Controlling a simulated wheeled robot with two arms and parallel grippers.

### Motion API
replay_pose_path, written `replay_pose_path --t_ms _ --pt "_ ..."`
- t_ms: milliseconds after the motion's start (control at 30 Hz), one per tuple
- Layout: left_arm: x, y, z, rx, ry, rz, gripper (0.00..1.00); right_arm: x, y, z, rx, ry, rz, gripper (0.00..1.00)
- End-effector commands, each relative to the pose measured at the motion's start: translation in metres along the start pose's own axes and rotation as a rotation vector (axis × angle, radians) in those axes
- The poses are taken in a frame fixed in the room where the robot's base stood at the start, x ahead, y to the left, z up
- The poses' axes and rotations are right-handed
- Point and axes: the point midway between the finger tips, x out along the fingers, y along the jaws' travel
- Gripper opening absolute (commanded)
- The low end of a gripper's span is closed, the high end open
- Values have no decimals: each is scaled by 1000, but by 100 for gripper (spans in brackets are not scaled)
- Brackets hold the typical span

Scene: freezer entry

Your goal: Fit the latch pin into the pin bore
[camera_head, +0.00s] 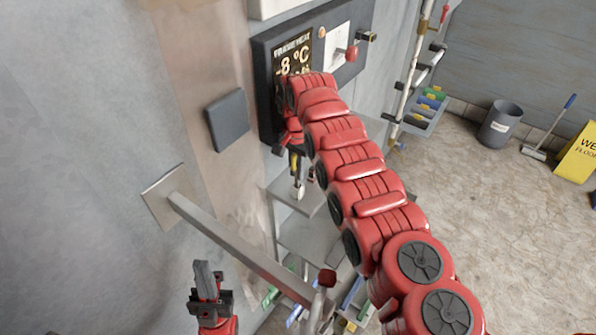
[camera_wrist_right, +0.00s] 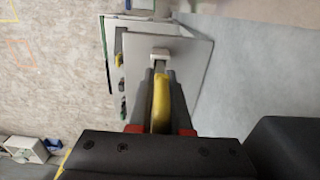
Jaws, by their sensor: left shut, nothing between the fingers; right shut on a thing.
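My right gripper (camera_head: 296,162) points down at the end of the red arm, beside the wall panel and above the grey shelves. In the right wrist view, its dark fingers (camera_wrist_right: 160,88) are shut on a yellow piece (camera_wrist_right: 161,104), which looks like the latch pin. A pale block shows just beyond the fingertips; I cannot tell whether it belongs to the pin. My left gripper (camera_head: 205,272) is shut and empty, pointing up at the lower left, below the grey bar (camera_head: 240,246) fixed to the wall. I cannot make out the pin bore.
A dark wall panel (camera_head: 263,65) with a temperature display and a red knob is partly hidden by my right arm. A grey pad (camera_head: 228,119) sits left of it. Grey shelves (camera_head: 309,238) stand below.

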Motion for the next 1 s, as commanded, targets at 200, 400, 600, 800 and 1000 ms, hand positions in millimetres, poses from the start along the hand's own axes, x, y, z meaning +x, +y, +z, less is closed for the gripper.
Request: replay_pose_path --t_ms 200,400,600,800,1000 --pt "2 0 0 0 0 0 0 -13 0 0 0 0 0 0" --pt "4 0 -1 0 0 0 0 -26 0 0 0 1 0 0" --pt "8 0 -1 0 0 0 0 -36 0 0 0 1 0 0" --pt "11 -1 -2 0 0 0 0 -46 0 0 -1 0 0 0" --pt "11 -1 -2 0 0 0 0 -46 0 0 -1 0 1 0"
